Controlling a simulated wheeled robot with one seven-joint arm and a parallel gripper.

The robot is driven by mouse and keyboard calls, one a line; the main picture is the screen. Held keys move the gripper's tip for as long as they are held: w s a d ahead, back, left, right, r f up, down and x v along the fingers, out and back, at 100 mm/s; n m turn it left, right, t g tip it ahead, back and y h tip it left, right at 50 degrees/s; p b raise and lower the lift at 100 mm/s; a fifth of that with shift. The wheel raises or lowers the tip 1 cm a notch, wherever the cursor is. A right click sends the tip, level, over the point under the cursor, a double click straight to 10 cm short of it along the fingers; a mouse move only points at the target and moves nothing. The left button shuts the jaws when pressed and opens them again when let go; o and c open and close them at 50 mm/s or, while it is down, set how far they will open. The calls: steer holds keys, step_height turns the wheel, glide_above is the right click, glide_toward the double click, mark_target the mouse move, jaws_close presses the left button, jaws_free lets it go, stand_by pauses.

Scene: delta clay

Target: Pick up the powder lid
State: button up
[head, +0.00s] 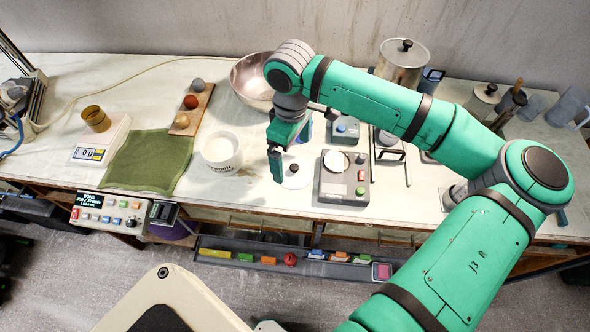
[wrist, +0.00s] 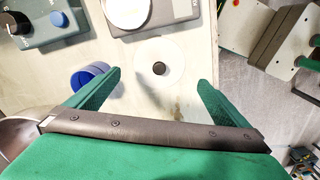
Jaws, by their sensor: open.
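The powder lid appears to be a flat white disc with a small dark knob; it lies on the table in the wrist view (wrist: 172,57) and partly shows behind my gripper in the head view (head: 297,178). My gripper (head: 277,168) points down over the table beside and partly in front of the lid in the head view. In the wrist view my gripper (wrist: 160,79) is open, with one green finger on each side of the lid and nothing held. I cannot tell the exact height of the fingertips above the table.
An open white tub (head: 220,152) with pale contents stands left of the gripper. A grey device with a round white plate (head: 335,175) sits close on the right. A metal bowl (head: 246,82) and a blue-rimmed container (wrist: 90,76) are nearby. The table's front edge is close.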

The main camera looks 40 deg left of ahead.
mark_target(294, 166)
steer(key=shift+w+d+f, duration=0.1)
steer(key=shift+f, duration=1.4)
steer(key=shift+w+d+f, duration=0.1)
steer(key=shift+f, duration=1.35)
steer(key=c, duration=1)
